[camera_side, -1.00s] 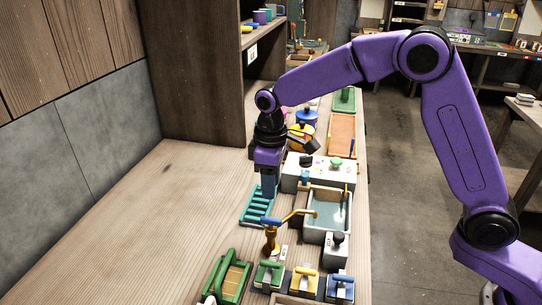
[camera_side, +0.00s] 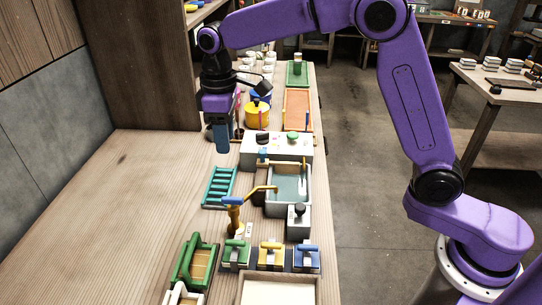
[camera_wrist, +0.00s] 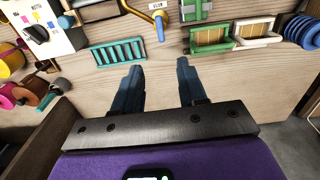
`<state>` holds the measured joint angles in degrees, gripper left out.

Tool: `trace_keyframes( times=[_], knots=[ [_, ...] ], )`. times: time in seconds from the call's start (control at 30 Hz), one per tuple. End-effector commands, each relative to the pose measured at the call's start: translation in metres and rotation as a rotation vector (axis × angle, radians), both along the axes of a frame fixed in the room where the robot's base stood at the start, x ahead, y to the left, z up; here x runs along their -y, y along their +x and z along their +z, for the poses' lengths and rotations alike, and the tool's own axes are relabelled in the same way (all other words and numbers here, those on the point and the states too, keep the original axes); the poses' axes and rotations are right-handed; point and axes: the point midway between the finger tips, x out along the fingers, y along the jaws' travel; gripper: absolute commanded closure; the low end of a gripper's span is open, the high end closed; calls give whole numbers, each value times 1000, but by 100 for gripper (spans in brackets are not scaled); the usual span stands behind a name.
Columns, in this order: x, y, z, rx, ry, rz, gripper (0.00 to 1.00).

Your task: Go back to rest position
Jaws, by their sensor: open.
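My gripper (camera_side: 222,150) is open and empty, pointing down above the wooden bench. In the side view it is in front of the tall dark cabinet and up the picture from the teal slatted rack (camera_side: 219,187). In the wrist view my two blue fingers (camera_wrist: 158,72) are spread apart with only bare wood between them. The teal rack (camera_wrist: 118,52) lies on the bench ahead of the left finger, apart from it. No hanging mould can be clearly made out.
A yellow pot (camera_side: 257,116) stands behind. Green-handled (camera_side: 236,256) and other blocks stand in front. The bench's left side is clear.

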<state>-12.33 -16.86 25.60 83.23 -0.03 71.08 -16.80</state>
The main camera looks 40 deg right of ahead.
Motion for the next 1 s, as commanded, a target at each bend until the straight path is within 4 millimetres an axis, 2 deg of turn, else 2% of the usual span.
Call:
trace_keyframes(
  times=[0.17, 0.27, 0.57, 1.0],
  knots=[
    [2, -11, 2, 1, 1, 12, 58],
    [6, -28, 4, 4, 2, 30, 58],
    [32, -102, 4, 7, 7, 100, 58],
    [98, -220, -10, 13, 16, 199, 58]
  ],
)
